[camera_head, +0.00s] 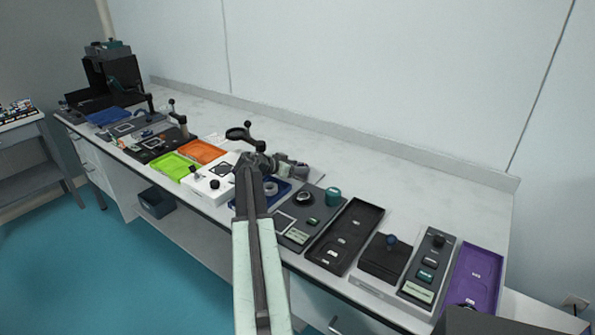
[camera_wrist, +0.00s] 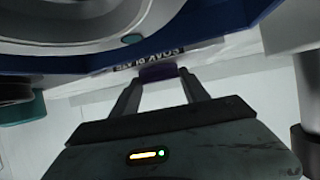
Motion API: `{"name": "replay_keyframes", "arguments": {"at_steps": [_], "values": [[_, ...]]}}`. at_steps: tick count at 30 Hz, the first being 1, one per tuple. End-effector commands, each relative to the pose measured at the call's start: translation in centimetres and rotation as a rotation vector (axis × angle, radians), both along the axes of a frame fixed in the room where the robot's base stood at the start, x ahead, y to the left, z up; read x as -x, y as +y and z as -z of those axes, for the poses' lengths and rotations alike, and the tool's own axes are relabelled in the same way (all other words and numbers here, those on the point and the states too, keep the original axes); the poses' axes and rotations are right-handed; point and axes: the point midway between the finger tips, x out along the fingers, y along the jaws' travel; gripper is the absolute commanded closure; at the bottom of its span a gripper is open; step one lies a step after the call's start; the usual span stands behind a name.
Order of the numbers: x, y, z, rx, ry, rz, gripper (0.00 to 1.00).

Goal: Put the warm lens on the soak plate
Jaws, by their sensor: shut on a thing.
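My gripper (camera_wrist: 161,82) is shut on a small purple piece (camera_wrist: 158,74) in the wrist view. Only a little of this piece shows between the fingertips, so I cannot tell its full shape or confirm that it is the warm lens. Just beyond it is a label reading SOAK PLATE (camera_wrist: 150,60), upside down, by a blue plate or tray (camera_wrist: 225,25) with a large grey ring. In the head view my arm reaches over the blue tray (camera_head: 283,196), hiding part of it. A pale ring (camera_head: 270,188) shows on that tray. Contact between the held piece and the plate cannot be told.
A teal cylinder (camera_head: 333,196) stands on a grey board just right of the blue tray. A black tray (camera_head: 347,236), a black block with a knob (camera_head: 386,256) and a purple tray (camera_head: 474,277) lie further right. Green (camera_head: 174,167) and orange (camera_head: 203,151) trays lie left. The bench's back strip is clear.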

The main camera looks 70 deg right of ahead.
Motion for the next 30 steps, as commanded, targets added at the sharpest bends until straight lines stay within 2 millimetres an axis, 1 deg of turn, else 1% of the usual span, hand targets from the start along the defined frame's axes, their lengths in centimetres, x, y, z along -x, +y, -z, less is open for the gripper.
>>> {"name": "replay_keyframes", "arguments": {"at_steps": [4, 5, 6, 7, 15, 18, 20, 24, 30], "values": [[0.0, 0.0, 0.4, 0.000, 0.000, 0.000, 0.96], [0.0, 0.0, 0.3, 0.000, 0.000, 0.000, 0.39], [0.0, 0.0, 0.2, 0.000, 0.000, 0.001, 0.28], [0.0, 0.0, 0.2, 0.000, 0.000, 0.001, 0.25], [0.1, 0.0, 0.2, 0.000, 0.000, 0.001, 0.25], [0.0, 0.2, -0.5, 0.000, 0.000, 0.000, 0.25], [-0.4, 1.1, -1.0, 0.000, 0.001, 0.000, 0.25], [-1.7, 3.9, -2.7, 0.001, 0.001, -0.001, 0.25], [-3.5, 7.7, -4.6, 0.000, 0.000, 0.000, 0.25]]}}
